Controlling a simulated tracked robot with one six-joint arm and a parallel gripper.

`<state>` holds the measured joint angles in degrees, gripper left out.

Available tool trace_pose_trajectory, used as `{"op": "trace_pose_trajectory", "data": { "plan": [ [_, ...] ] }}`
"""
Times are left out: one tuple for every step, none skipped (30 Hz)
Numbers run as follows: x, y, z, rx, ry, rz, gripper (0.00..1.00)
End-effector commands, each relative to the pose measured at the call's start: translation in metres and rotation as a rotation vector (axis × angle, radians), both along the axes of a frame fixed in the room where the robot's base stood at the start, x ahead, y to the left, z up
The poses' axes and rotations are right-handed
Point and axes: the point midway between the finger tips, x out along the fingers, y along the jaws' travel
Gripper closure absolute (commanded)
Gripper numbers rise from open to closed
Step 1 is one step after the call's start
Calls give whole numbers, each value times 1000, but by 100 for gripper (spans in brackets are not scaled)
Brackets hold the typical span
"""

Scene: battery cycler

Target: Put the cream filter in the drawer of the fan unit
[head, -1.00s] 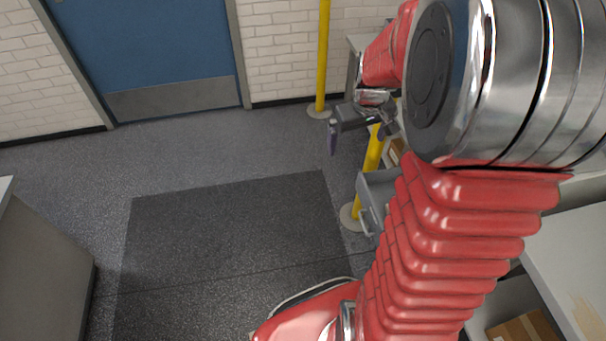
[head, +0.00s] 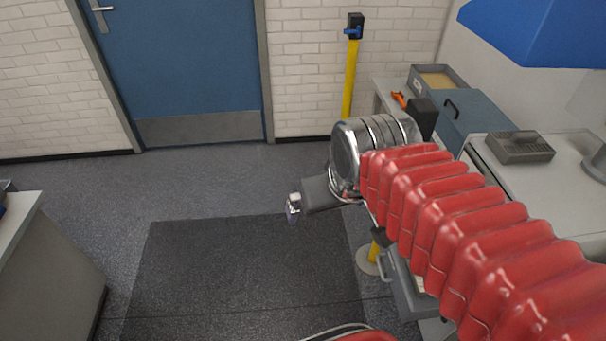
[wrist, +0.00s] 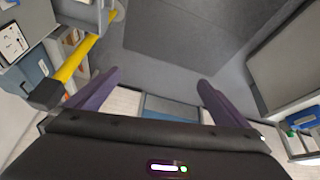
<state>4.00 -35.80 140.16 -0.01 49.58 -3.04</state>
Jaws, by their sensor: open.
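My gripper (head: 293,208) is seen end-on and small in the head view, out over the floor left of the bench. In the wrist view its two purple fingers (wrist: 158,92) are wide apart with nothing between them. A cream-coloured surface shows inside a grey open-topped box (head: 412,72) at the back of the bench; I cannot tell whether it is the cream filter. A grey pulled-out drawer (head: 404,294) shows below the bench, partly hidden by my arm. I cannot tell whether it belongs to the fan unit.
A blue case (head: 482,118) with a black handle and a dark grey block (head: 520,148) are on the bench. A blue hood overhangs at top right. The floor mat (head: 240,275) is clear.

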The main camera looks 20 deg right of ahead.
Motion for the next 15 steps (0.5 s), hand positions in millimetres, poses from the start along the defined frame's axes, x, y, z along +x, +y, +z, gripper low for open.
{"op": "trace_pose_trajectory", "data": {
  "plan": [
    [-8,7,3,5,-16,11,0],
    [-12,10,4,8,-20,13,0],
    [-17,13,4,12,-25,16,0],
    [-20,16,5,15,-29,18,0],
    [-23,18,5,17,-32,21,0],
    [-26,20,5,19,-35,22,0],
    [-28,20,6,21,-37,23,0],
    [-29,21,6,22,-38,23,0],
    [-30,22,5,23,-38,23,0],
    [-30,22,5,23,-38,23,0],
    [-30,22,5,24,-38,23,0],
    [-30,22,5,23,-38,23,0],
    [-30,22,5,23,-37,23,0],
    [-30,22,5,23,-37,23,0],
    [-30,22,5,23,-37,23,0]
  ]
}}
